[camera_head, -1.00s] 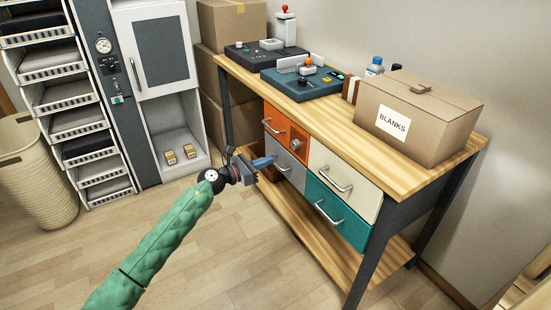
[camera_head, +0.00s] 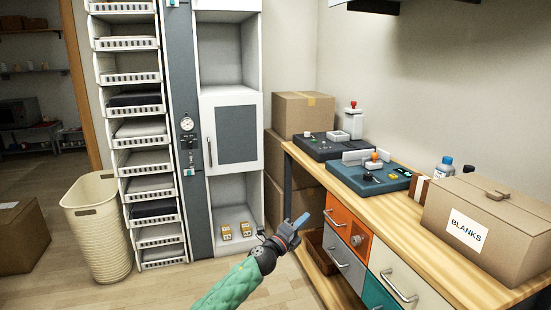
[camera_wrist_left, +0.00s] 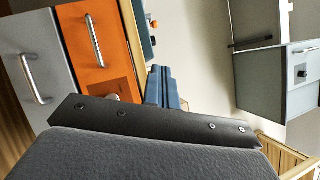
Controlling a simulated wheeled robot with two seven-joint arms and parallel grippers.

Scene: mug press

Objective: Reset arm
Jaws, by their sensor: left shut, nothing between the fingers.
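My left gripper (camera_head: 300,221) is in the lower middle of the head view, at the end of my green-sleeved arm. Its blue fingers are shut with nothing between them. It is in front of the workbench's left end, apart from the drawers. In the left wrist view the blue fingers (camera_wrist_left: 166,88) point away, with the orange drawer (camera_wrist_left: 88,45) and the grey drawer (camera_wrist_left: 42,75) to their left. My right gripper is in neither view.
The workbench (camera_head: 450,262) bears two press units (camera_head: 368,178), bottles and a cardboard box marked BLANKS (camera_head: 485,225). A tray rack (camera_head: 140,130), a white cabinet (camera_head: 230,245) and a cream bin (camera_head: 97,230) stand left. Open floor lies in front of them.

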